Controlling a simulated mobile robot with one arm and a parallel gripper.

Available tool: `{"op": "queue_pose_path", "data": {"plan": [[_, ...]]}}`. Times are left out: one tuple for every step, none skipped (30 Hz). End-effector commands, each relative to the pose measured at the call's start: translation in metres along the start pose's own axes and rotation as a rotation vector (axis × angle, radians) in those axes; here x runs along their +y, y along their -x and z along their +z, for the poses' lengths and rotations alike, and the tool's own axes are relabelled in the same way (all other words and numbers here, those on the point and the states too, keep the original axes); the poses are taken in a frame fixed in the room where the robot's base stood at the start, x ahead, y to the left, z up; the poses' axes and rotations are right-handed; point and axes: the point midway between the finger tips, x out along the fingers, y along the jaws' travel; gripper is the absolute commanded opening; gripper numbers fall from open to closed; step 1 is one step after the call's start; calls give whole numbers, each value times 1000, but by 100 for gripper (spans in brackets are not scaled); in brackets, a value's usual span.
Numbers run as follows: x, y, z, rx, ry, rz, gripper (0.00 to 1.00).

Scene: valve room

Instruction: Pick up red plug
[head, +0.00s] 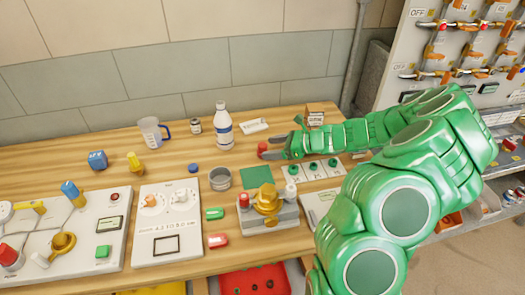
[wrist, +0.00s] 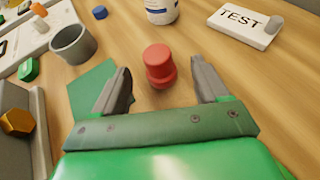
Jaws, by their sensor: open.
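The red plug (wrist: 159,67) stands upright on the wooden table in the wrist view, a short stepped cylinder. It lies just ahead of and between the two fingers of my gripper (wrist: 160,88), which is open and empty. The fingers do not touch the plug. In the head view the red plug (head: 263,148) shows at the end of my green arm, partly hidden beside the dark fingers of my gripper (head: 276,147).
A green square (head: 257,177), a grey cup (head: 220,179) and a valve block (head: 268,211) are close by. A white bottle (head: 222,127) and a TEST block (wrist: 243,22) stand behind the plug. A measuring jug (head: 152,133) is farther left. Bare wood surrounds the plug.

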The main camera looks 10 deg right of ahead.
Motion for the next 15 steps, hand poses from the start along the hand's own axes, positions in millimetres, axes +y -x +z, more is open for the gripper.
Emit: {"op": "queue_pose_path", "data": {"plan": [[1,-7,-1,0,0,3,74],[1,-11,-2,0,0,3,74],[1,-15,-3,1,-1,2,74],[2,-19,-3,2,-1,3,74],[2,-23,-4,2,-1,3,74],[2,-27,-4,3,-1,2,74],[2,-30,-4,3,0,2,74],[2,-33,-4,3,0,2,74],[2,-36,-4,2,0,3,74],[2,-38,-4,2,0,2,74],[1,-40,-4,2,-1,2,74],[1,-41,-4,1,-1,1,74],[1,-42,-4,1,-1,1,74],[1,-43,-4,1,-1,1,74],[1,-44,-4,1,-1,1,74]]}}
